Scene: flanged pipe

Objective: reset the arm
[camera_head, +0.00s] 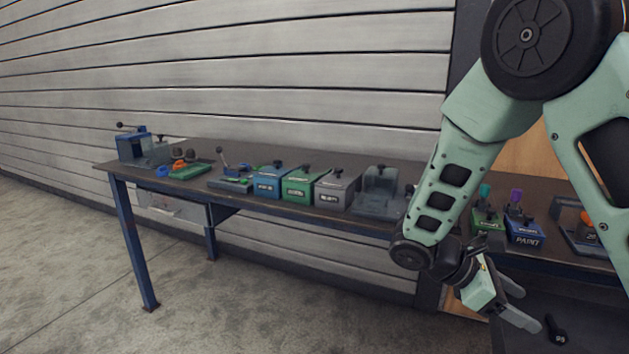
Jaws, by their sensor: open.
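My arm comes in from the upper right of the head view in pale green links. My gripper (522,305) hangs at the lower right, in front of the workbench's front edge. Its two light grey fingers are apart and point down to the right. Nothing shows between them. The workbench (330,160) runs along the wall behind the arm. My arm hides part of its middle right.
A black knobbed part (556,331) lies on a dark surface beside the gripper. The left floor is clear.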

